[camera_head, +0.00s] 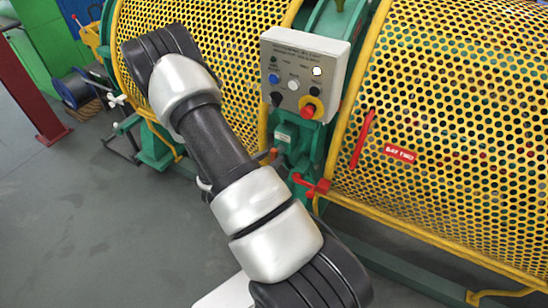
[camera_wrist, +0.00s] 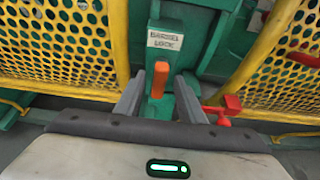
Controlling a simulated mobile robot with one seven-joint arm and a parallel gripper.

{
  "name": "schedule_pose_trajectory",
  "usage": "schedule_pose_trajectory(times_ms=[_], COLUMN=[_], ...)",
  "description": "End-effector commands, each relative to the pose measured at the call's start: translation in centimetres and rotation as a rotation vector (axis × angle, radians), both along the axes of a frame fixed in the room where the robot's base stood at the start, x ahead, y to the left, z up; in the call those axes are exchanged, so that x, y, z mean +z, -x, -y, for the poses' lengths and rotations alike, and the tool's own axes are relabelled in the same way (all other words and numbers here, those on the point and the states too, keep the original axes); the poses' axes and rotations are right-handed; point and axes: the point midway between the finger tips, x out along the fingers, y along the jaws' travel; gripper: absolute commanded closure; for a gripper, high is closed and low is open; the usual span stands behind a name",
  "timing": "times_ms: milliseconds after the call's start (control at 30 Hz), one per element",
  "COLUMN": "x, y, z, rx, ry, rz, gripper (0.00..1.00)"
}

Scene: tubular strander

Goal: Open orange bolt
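The orange bolt (camera_wrist: 160,80) stands upright in the wrist view on a green bracket, below a plate reading "BARREL LOCK" (camera_wrist: 165,40). My gripper (camera_wrist: 160,84) is open, with one grey finger on each side of the bolt and a visible gap to each. I cannot tell how deep the bolt lies between the fingers. In the head view, a small orange part (camera_head: 271,153) shows beside my arm, below the lock label (camera_head: 284,138). My gripper is hidden behind the arm there.
A red handle (camera_wrist: 224,108) sits close to the right finger. Yellow perforated guards (camera_head: 450,130) flank the green frame. A grey control box (camera_head: 300,75) with a red emergency button is above. Open grey floor (camera_head: 90,220) lies at left.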

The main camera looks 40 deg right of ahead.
Motion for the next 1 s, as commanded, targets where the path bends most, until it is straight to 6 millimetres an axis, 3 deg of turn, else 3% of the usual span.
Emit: schedule_pose_trajectory(times_ms=[200,567,767,1000], x=[-1.0,-1.1,-1.1,-1.1], y=[-0.9,-1.0,-1.0,-1.0], z=[2.1,2.5,2.5,2.3], rx=[-0.002,0.0,0.0,0.0], ry=[-0.001,0.0,0.0,-0.001], rz=[0.001,0.001,0.001,0.0], gripper=[0.64,0.64,0.98,1.0])
